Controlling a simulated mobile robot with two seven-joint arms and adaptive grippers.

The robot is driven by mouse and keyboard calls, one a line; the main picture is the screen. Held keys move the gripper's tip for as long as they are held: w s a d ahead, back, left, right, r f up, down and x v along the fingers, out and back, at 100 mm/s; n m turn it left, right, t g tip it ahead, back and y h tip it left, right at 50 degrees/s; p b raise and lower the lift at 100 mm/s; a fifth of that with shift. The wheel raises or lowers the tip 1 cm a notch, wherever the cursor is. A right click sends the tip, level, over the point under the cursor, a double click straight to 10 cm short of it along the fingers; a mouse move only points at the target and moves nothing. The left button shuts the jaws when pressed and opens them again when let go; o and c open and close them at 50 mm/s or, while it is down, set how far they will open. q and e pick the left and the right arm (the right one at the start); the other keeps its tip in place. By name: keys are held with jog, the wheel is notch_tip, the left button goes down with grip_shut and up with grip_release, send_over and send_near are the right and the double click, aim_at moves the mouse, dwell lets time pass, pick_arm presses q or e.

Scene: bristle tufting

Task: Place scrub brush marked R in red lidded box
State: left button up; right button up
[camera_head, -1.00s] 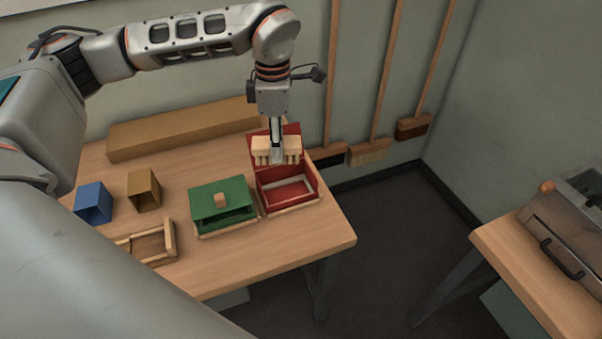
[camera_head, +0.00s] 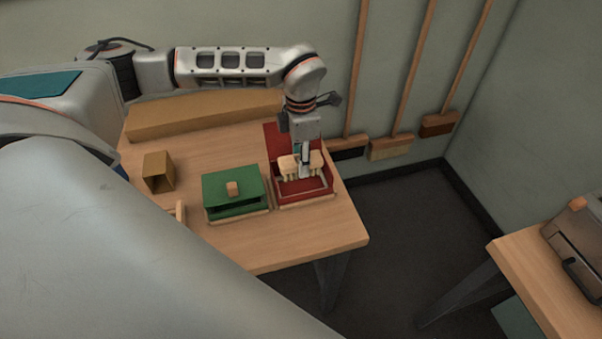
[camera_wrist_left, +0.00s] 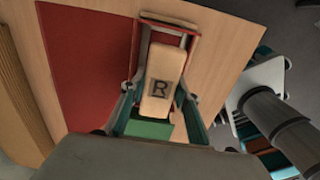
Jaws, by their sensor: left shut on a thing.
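The scrub brush marked R is a pale wooden block with tufts below (camera_head: 288,166). Its top with the dark R shows in the left wrist view (camera_wrist_left: 160,90). My left gripper (camera_head: 304,172) is shut on the brush, with a finger on each long side, and holds it at the opening of the red box (camera_head: 306,202). The box's red lid (camera_head: 280,138) stands open at the back; it also shows large in the left wrist view (camera_wrist_left: 85,65). Whether the bristles touch the box floor is hidden.
A green box (camera_head: 234,192) with a wooden knob stands just left of the red box. A brown open box (camera_head: 158,172) and a long tan block (camera_head: 205,115) are further left and behind. Long-handled brooms (camera_head: 390,147) lean on the wall. The table's front right is clear.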

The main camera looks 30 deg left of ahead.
pick_arm(q)
jog(key=shift+f, duration=0.95)
notch_tip(320, 180, down, 4)
jog(key=shift+r, duration=0.25)
jog(key=o, duration=1)
jog(key=shift+f, duration=0.1)
